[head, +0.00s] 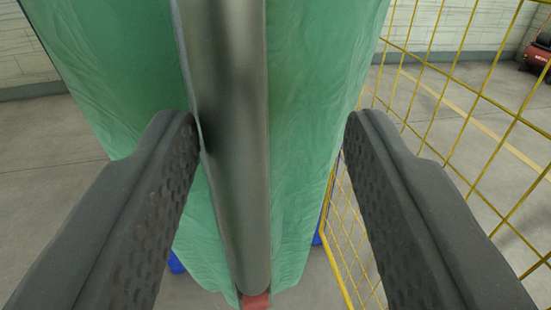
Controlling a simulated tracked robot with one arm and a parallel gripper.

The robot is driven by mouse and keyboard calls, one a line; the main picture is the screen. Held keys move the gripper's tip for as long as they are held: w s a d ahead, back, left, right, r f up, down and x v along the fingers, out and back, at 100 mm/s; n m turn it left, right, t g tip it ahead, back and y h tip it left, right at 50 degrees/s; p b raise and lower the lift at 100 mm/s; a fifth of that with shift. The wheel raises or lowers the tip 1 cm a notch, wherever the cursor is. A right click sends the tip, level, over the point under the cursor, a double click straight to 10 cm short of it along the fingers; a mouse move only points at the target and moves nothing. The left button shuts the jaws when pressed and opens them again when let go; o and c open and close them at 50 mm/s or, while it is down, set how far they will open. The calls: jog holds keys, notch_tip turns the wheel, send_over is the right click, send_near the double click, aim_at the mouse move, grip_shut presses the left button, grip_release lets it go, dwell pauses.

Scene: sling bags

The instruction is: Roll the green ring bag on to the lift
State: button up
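A tall green bag (130,75) of creased fabric fills the middle of the head view. A grey metal post or bar (232,170) runs down the front of it, and green fabric shows on both sides of the bar. My gripper (272,125) is open, with one finger on each side of the bar. The left finger is close to the bar, and I cannot tell whether it touches. The right finger is clearly apart from it. A ring and the lift cannot be made out. The top of the bag is out of view.
A yellow wire mesh panel (345,240) stands close on the right. Blue parts (175,263) show low behind the bag, and a red piece (256,300) sits at the bar's foot. A red machine (538,55) stands far right. Grey floor (50,150) is clear at left.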

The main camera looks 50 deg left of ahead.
jog(key=b+v, duration=0.1)
jog(key=v, duration=0.7)
jog(key=shift+d, duration=0.2)
dwell(0.8)
